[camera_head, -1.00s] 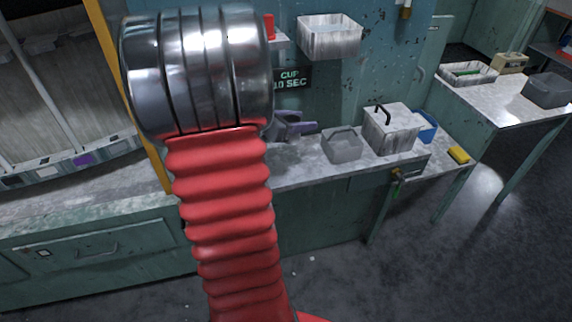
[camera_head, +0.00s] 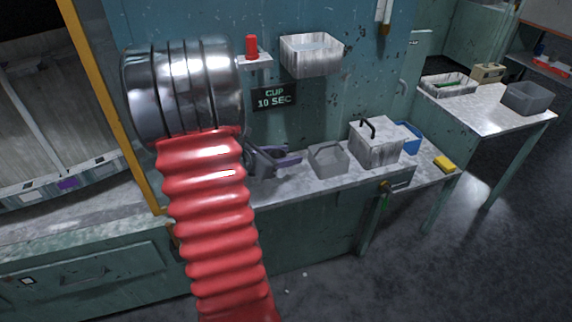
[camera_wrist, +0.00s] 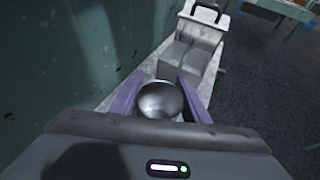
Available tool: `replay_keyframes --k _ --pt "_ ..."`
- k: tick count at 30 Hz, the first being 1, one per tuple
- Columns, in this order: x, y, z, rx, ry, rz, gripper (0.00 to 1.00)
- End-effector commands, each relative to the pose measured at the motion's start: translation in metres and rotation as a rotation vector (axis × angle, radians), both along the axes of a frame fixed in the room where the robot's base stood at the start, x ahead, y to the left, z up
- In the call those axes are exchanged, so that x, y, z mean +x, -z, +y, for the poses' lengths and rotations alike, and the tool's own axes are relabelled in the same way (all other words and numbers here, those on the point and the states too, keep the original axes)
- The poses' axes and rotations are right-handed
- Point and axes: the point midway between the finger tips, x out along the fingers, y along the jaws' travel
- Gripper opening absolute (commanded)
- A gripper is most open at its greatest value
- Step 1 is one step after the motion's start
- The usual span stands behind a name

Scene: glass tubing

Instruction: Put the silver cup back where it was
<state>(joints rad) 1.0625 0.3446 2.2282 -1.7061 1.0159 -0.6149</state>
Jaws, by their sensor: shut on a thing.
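The silver cup (camera_wrist: 160,99) sits between the two purple fingers of my gripper (camera_wrist: 158,92) in the wrist view, its shiny rounded surface facing the camera. My gripper is shut on it. In the head view my gripper (camera_head: 279,160) shows just right of my red arm, close to the wall and over the bench, left of a grey bin. I cannot make out the cup there, nor tell whether it touches the bench. A dark sign reading "CUP 10 SEC" (camera_head: 275,97) is on the wall above the gripper.
The grey bin (camera_head: 328,161) and a lidded metal box with a black handle (camera_head: 374,146) stand right of my gripper on the bench (camera_head: 310,188). A wall basin (camera_head: 312,57) and a small shelf with a red object (camera_head: 251,47) are above. A yellow sponge (camera_head: 444,164) lies farther right.

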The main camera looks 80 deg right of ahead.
Motion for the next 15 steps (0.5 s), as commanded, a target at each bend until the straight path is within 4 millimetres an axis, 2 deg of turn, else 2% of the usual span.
replay_keyframes --k 9,15 --pt "0.000 0.033 0.000 0.002 -0.001 0.002 0.14" --pt "0.001 0.035 0.000 0.000 -0.002 0.000 0.14"
